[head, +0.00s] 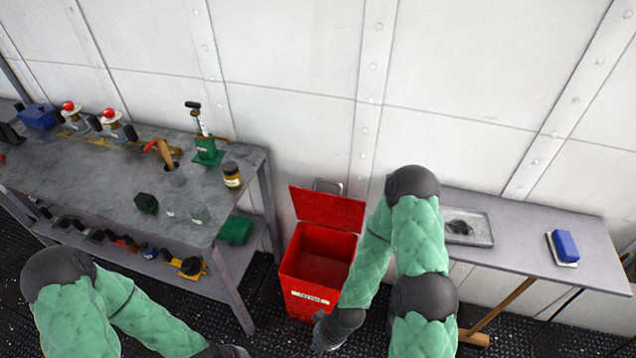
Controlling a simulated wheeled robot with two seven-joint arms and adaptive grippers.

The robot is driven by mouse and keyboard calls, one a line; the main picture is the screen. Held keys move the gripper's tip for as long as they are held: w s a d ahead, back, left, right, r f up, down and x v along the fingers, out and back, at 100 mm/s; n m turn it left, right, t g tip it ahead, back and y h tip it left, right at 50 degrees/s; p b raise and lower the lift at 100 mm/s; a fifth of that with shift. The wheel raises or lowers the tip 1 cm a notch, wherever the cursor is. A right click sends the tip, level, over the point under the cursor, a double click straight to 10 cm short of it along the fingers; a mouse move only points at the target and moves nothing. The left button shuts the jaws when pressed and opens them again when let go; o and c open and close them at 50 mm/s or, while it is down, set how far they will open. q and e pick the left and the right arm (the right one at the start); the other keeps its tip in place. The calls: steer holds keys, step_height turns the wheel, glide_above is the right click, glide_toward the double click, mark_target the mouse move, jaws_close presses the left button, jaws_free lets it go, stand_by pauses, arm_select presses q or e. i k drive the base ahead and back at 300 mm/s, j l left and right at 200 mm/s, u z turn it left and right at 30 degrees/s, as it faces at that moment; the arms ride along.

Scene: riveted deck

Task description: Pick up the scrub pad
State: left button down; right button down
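A blue block (566,244), which looks like the scrub pad, lies on a small white dish (553,256) near the right end of the grey side table (508,222). My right gripper (320,338) is low, in front of the red bin, far left of the blue block and apart from it. It is small and dark here, and I cannot make out whether its fingers are open. My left gripper (232,352) is at the bottom edge, partly cut off, and its fingers are unclear.
A red bin (300,276) with its lid up stands between the workbench (100,170) and the side table. A metal tray (481,230) with a dark patch sits on the side table, partly behind my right arm. Tools and jars crowd the workbench. The tabletop between tray and dish is clear.

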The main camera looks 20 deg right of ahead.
mark_target(564, 249)
steer(key=z, duration=2.5)
